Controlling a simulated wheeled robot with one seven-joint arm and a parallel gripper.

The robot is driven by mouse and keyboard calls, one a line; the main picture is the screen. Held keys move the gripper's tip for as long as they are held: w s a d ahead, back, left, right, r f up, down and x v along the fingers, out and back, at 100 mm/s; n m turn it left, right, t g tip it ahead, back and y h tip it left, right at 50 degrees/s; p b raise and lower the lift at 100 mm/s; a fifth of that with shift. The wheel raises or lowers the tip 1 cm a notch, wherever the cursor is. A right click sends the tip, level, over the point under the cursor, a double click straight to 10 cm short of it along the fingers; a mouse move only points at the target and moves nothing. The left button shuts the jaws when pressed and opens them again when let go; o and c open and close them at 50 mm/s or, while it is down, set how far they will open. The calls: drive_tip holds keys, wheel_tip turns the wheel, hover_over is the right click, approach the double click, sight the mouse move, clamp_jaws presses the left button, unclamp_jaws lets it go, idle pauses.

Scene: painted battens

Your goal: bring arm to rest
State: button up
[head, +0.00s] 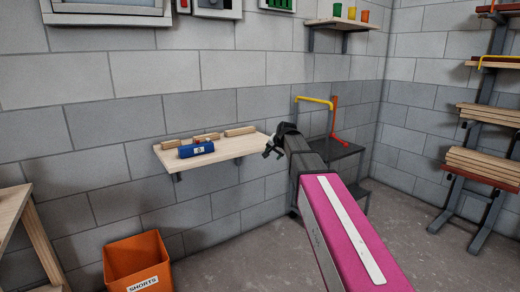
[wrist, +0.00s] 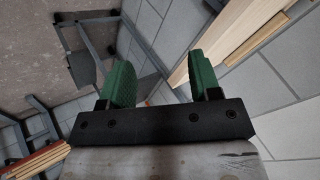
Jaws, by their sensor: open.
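My arm reaches out from the lower right of the head view, and my gripper (head: 271,152) is beside the right end of the wall shelf (head: 232,150). In the wrist view my gripper (wrist: 163,75) has its two green fingers wide apart with nothing between them. In the head view, several short wooden battens (head: 240,131) and a blue item (head: 196,149) lie on the shelf. The gripper is apart from them. In the wrist view, pale wood (wrist: 240,30) shows just beyond the right finger.
A black stepped stand (head: 340,152) with a yellow and red rail is close behind my arm. An orange bin (head: 138,264) stands on the floor at lower left. Racks of battens (head: 488,165) are at the right. Open floor (head: 420,250) lies between.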

drive_tip(key=s+d+f+n+g+h, duration=0.1)
drive_tip(key=s+d+f, duration=0.3)
drive_tip(key=s+f, duration=0.6)
drive_tip(key=s+d+f+n+g+h, duration=0.1)
drive_tip(key=s+d+f+g, duration=0.3)
drive_tip(key=s+f, duration=0.6)
drive_tip(key=s+d+f+n+g+h, duration=0.1)
drive_tip(key=s+d+f+n+g, duration=0.1)
drive_tip(key=s+f, duration=0.8)
drive_tip(key=s+d+n, duration=0.1)
drive_tip(key=s+d, duration=0.1)
drive_tip(key=s, duration=0.1)
drive_tip(key=shift+s+d+f, duration=0.2)
drive_tip(key=shift+s+f, duration=0.1)
drive_tip(key=shift+f, duration=0.05)
